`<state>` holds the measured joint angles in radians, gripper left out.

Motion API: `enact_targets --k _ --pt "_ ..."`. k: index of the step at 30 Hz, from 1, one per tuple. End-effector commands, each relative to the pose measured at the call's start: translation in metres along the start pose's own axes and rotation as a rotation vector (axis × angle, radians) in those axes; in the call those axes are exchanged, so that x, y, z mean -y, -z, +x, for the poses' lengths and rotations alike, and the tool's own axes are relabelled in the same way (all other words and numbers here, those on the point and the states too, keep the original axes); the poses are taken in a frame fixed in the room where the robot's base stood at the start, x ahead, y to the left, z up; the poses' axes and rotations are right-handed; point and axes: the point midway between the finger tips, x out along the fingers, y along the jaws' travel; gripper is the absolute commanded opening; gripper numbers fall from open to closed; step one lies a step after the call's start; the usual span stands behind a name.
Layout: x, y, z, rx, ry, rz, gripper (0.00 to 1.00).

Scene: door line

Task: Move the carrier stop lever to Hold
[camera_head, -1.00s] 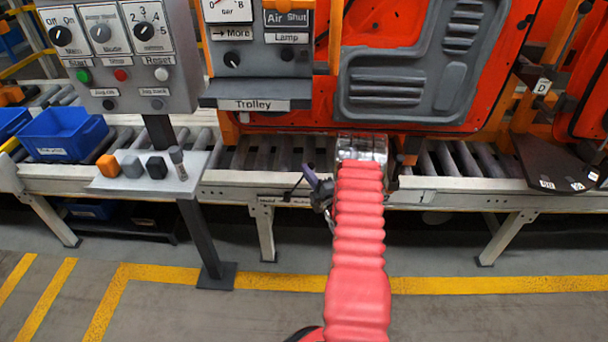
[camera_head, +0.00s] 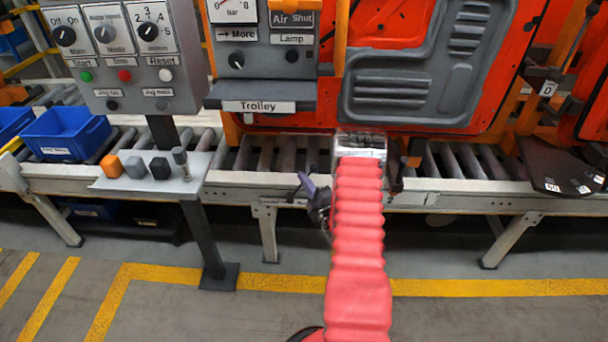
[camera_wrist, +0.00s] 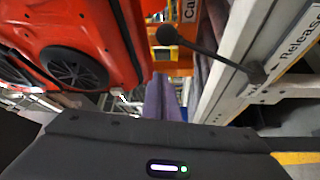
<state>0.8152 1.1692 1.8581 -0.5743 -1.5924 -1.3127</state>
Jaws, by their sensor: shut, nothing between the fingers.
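The carrier stop lever (camera_wrist: 212,53) shows in the wrist view as a thin dark rod with a round black knob. It pivots on the pale rail beside a label reading Release (camera_wrist: 298,38). My gripper (camera_wrist: 160,82), with purple fingers, is shut and empty. In the wrist view its fingertips are below and left of the knob, with a visible gap in the picture. In the head view my gripper (camera_head: 307,184) is at the front of the conveyor rail, left of my red-sleeved arm. The lever is hard to make out there, and I cannot read a Hold mark.
A Trolley panel (camera_head: 262,90) stands above the rail, left of my arm. A control stand (camera_head: 130,60) and blue bins (camera_head: 65,133) are further left. The floor in front is clear.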

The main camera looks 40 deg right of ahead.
Motion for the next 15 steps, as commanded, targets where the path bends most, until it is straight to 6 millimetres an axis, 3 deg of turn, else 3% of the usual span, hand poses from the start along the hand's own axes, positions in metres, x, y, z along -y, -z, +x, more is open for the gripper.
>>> enact_targets --k 9,15 --pt "0.001 0.000 -0.051 0.001 0.000 0.000 0.00" --pt "0.001 0.001 -0.065 -0.001 -0.002 -0.001 0.00"
